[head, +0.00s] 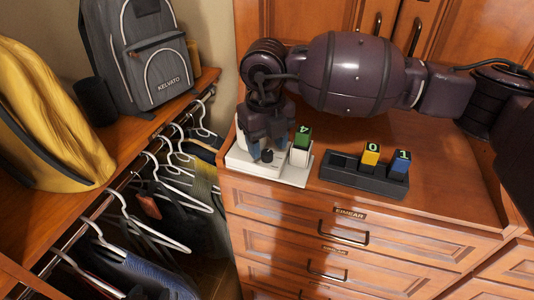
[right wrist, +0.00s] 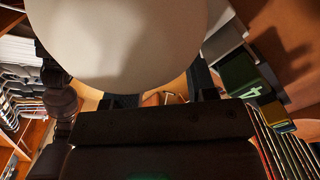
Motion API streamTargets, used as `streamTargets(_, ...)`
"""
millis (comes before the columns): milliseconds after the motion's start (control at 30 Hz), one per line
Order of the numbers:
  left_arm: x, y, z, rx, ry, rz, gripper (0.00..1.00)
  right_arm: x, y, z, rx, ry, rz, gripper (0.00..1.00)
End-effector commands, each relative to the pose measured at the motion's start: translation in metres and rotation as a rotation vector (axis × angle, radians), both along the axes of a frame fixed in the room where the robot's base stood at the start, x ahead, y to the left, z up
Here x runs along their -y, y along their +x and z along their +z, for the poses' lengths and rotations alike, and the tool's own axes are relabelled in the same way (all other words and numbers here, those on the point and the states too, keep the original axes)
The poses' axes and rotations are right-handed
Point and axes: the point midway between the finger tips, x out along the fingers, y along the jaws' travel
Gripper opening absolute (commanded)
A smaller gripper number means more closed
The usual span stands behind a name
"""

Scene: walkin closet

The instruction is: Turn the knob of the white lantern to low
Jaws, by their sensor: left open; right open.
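The white lantern's pale base (head: 243,161) shows at the left end of the dresser top in the head view, with the rest mostly hidden behind my gripper. A dark round knob (head: 267,156) is on its front. My right gripper (head: 267,150) is open, pointing down, with its fingers on either side of the knob; I cannot tell whether they touch it. In the right wrist view, a large pale rounded surface (right wrist: 125,40), apparently the lantern, fills the top, close to the gripper. The knob cannot be made out there. My left gripper is not in view.
A green block marked 4 (head: 301,138) sits on a white stand right beside the lantern. A dark tray (head: 345,178) holds a yellow block (head: 371,153) and a blue block (head: 400,163). Hangers with clothes and a shelf with a grey backpack (head: 140,60) are left.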

Motion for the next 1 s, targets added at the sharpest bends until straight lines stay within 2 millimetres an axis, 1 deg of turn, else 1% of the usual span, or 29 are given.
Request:
streamTargets(33, 0.0, 0.001, -0.004, 0.0, 0.0, 0.0, 0.61, 0.0, 0.0, -0.008, -0.001, 0.0, 0.0, 0.52)
streamTargets(200, 0.0, 0.002, -0.006, 0.001, 0.0, -0.001, 0.61, 0.0, 0.0, -0.019, -0.001, 0.0, 0.0, 0.52)
streamTargets(533, 0.001, 0.005, -0.003, 0.009, 0.0, -0.002, 0.61, 0.0, 0.0, -0.02, 0.0, 0.0, 0.001, 0.52)
streamTargets(567, 0.001, 0.005, -0.003, 0.009, 0.0, -0.002, 0.61, 0.0, 0.0, -0.02, 0.0, 0.0, 0.001, 0.48)
streamTargets(600, 0.001, 0.005, -0.003, 0.009, 0.0, -0.002, 0.61, 0.0, 0.0, -0.02, 0.0, 0.0, 0.001, 0.42)
streamTargets(867, 0.001, 0.004, -0.003, 0.01, 0.0, -0.002, 0.61, 0.0, 0.0, -0.02, 0.0, 0.0, 0.001, 0.03)
streamTargets(1000, 0.001, 0.004, -0.006, 0.009, 0.0, -0.002, 0.61, 0.0, 0.0, -0.02, 0.0, 0.0, -0.019, 0.02)
